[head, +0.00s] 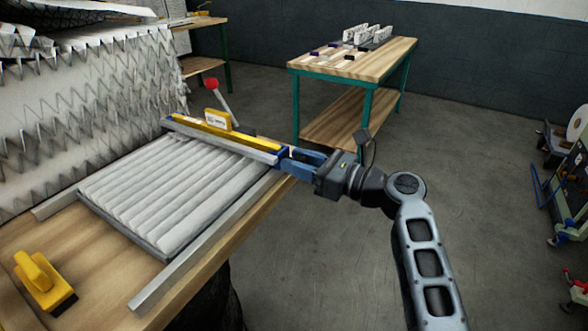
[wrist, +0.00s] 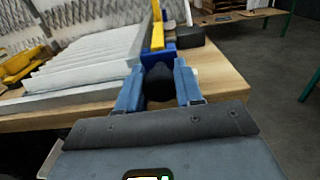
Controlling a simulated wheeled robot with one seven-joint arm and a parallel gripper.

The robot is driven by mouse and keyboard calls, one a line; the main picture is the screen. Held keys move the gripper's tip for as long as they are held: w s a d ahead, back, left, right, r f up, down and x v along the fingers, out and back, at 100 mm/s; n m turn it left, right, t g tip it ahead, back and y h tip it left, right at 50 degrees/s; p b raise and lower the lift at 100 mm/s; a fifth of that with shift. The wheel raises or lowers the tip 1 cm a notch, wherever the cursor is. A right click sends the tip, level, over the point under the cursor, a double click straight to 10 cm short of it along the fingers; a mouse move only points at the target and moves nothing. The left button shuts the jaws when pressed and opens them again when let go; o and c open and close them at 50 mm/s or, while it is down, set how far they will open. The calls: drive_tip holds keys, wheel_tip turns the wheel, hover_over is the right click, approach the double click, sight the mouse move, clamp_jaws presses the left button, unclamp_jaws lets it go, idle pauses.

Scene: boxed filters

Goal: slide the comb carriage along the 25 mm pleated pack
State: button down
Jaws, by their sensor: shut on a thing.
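The white pleated pack (head: 160,195) lies flat in a shallow tray on the wooden bench, and it also shows in the wrist view (wrist: 80,65). The comb carriage (head: 225,138), a yellow and grey bar with blue ends, spans the pack's far end; its yellow bar also shows in the wrist view (wrist: 157,30). My gripper (head: 297,160) is at the carriage's right end. In the wrist view its blue fingers (wrist: 159,88) are shut on a dark knob at that end. The comb's underside is hidden.
Metal rails (head: 200,245) run along both sides of the pack. A yellow-handled tool (head: 42,280) lies on the near bench. A red-knobbed lever (head: 212,86) stands behind the carriage. Hanging pleated material (head: 90,100) fills the left. A second bench (head: 355,65) stands beyond open floor.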

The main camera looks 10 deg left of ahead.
idle(0.3)
drive_tip(key=c, duration=0.8)
unclamp_jaws()
drive_tip(key=shift+o, duration=0.2)
drive_tip(key=v, duration=0.7)
drive_tip(key=shift+d, duration=0.35)
drive_tip(key=shift+s+f, duration=0.1)
drive_tip(key=shift+s, duration=0.05)
